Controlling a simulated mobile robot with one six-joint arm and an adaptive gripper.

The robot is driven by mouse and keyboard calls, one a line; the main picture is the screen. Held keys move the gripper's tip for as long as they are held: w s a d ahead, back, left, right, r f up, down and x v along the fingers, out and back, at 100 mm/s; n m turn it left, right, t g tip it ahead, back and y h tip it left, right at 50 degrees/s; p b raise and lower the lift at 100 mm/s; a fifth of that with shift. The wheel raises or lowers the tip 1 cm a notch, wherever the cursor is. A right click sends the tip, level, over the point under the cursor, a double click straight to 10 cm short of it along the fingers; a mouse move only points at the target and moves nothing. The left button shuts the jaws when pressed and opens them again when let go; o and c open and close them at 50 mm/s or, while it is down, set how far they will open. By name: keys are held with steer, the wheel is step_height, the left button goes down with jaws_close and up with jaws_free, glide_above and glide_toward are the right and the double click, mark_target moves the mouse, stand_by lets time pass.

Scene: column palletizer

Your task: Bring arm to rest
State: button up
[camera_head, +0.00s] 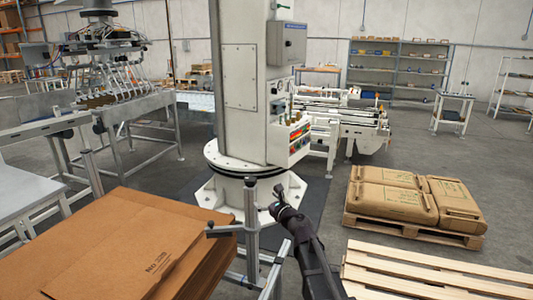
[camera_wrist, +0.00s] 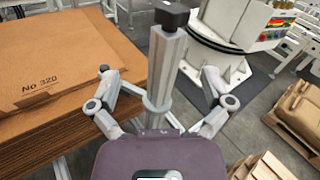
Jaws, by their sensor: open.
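My gripper (camera_head: 279,208) is at the end of my dark arm, low in the middle of the head view. In the wrist view my gripper (camera_wrist: 156,72) has its two grey fingers spread wide and holds nothing. A grey metal post (camera_head: 251,215) with a dark cap stands just left of my gripper in the head view. In the wrist view the post (camera_wrist: 165,65) shows between the spread fingers; I cannot tell how far beyond them it is, and neither finger visibly touches it.
A stack of brown cardboard sheets (camera_head: 110,240) lies left of the post. A white column machine (camera_head: 245,100) stands behind. Brown sacks (camera_head: 400,195) lie on a pallet at right, with an empty wooden pallet (camera_head: 430,270) nearer. Grey floor (camera_head: 325,220) is open between my arm and the sacks.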

steer(key=s+d+f+n+g+h, duration=0.2)
steer(key=s+d+f+n+g, duration=0.2)
steer(key=s+f+n+g, duration=0.85)
steer(key=s+d+f+n+g+h, duration=0.1)
steer(key=s+d+f+n+h, duration=0.1)
steer(key=s+d+n+h, duration=0.2)
steer(key=s+d+f+n+g+h, duration=0.1)
steer(key=s+d+f+n+h, duration=0.2)
steer(key=s+d+n, duration=0.6)
steer(key=s+n, duration=0.2)
steer(key=s, duration=0.1)
steer(key=shift+d+h, duration=0.15)
steer(key=shift+h, duration=0.25)
